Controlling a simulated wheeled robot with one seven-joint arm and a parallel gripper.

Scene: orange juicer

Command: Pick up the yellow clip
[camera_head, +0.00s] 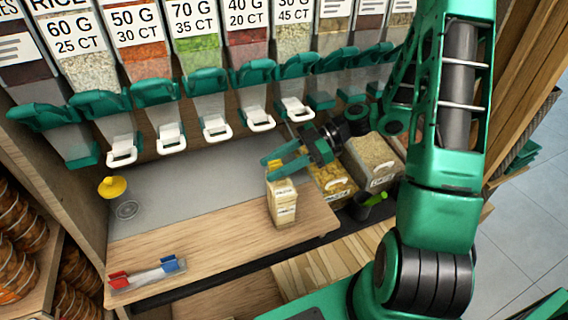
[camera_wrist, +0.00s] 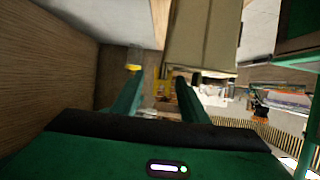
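The yellow clip (camera_head: 275,165) sits at the top of a cream paper bag (camera_head: 284,203) standing on the wooden counter; my fingers partly hide it. My gripper (camera_head: 278,163) is beside the bag's top, coming from the upper right, with its fingers apart. In the wrist view my gripper (camera_wrist: 160,88) is open. A small yellow piece, apparently the clip (camera_wrist: 165,72), shows between and beyond the fingertips, at the edge of the bag (camera_wrist: 200,40). I cannot tell whether a finger touches it.
A tray (camera_head: 150,287) with a red clip (camera_head: 119,280) and a blue clip (camera_head: 170,264) lies at the counter's front left. A yellow-topped jar (camera_head: 113,187) stands at the back left. Dispensers (camera_head: 205,95) hang above; bins of food (camera_head: 370,160) are right of the bag.

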